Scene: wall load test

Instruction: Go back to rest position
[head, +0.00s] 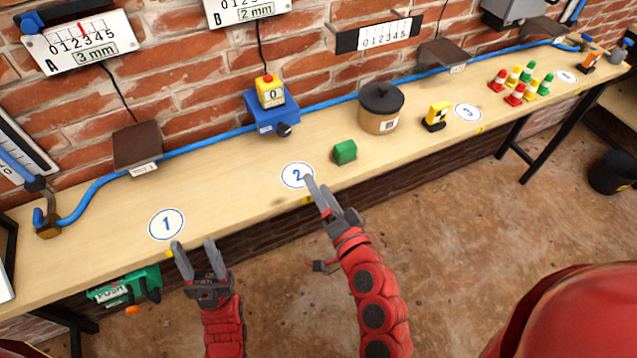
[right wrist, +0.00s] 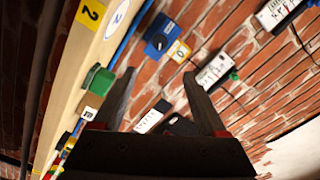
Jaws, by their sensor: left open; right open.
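My left gripper (head: 194,262) is open and empty at the bench's front edge, just below the round label 1 (head: 166,224). My right gripper (head: 318,190) is at the front edge beside the round label 2 (head: 297,175); its fingers overlap in the head view. In the right wrist view my right gripper (right wrist: 160,95) shows its two fingers apart, with nothing between them but the brick wall behind. Both arms are red and reach up from the bottom of the head view.
The wooden bench (head: 230,180) runs along a brick wall. On it stand a green block (head: 344,152), a blue device with a yellow top (head: 271,110), a dark-lidded pot (head: 381,108), a yellow-black block (head: 437,116) and several small cones. A green PUSH device (head: 125,288) hangs under the front edge.

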